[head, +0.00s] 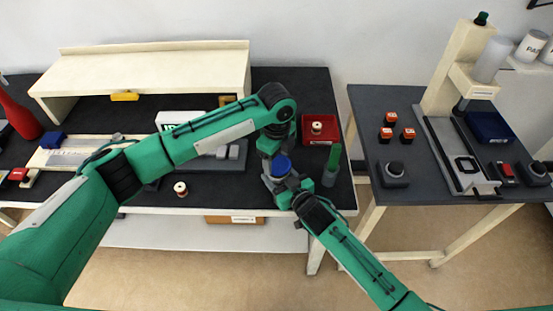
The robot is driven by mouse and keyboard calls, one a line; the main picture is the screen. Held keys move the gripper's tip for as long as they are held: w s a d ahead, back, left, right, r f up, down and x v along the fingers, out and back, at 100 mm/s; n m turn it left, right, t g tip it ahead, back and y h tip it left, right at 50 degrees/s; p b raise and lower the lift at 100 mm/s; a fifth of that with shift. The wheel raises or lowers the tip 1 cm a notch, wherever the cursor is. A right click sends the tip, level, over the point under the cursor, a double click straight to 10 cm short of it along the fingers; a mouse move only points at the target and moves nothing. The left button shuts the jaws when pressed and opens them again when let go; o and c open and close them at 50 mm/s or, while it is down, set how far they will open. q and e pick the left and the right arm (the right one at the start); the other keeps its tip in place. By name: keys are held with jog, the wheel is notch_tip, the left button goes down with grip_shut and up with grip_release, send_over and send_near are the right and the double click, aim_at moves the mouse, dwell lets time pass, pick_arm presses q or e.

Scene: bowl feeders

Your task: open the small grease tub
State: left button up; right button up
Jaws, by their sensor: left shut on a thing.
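The small grease tub shows as a blue round lid (282,165) near the front right of the left bench. My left gripper (279,160) comes down from above and is shut on the blue lid. My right gripper (284,188) reaches in from the lower right and is close beside the tub, just below the lid in the picture. The tub's body is mostly hidden by the grippers. I cannot tell whether the lid sits on the body, or whether the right fingers are closed.
A red tray (331,139) holding a small spool (317,128) stands behind, and a green-topped grey holder (330,176) is close on the right. Another spool (180,189) stands left on the bench. The right table (380,98) carries a press and several orange-topped blocks.

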aim_at(277, 163)
pick_arm(q)
jog(key=shift+r, duration=0.2)
jog(key=shift+r, duration=1.95)
pick_arm(e)
jog(key=o, duration=1.4)
jog(key=shift+o, duration=0.2)
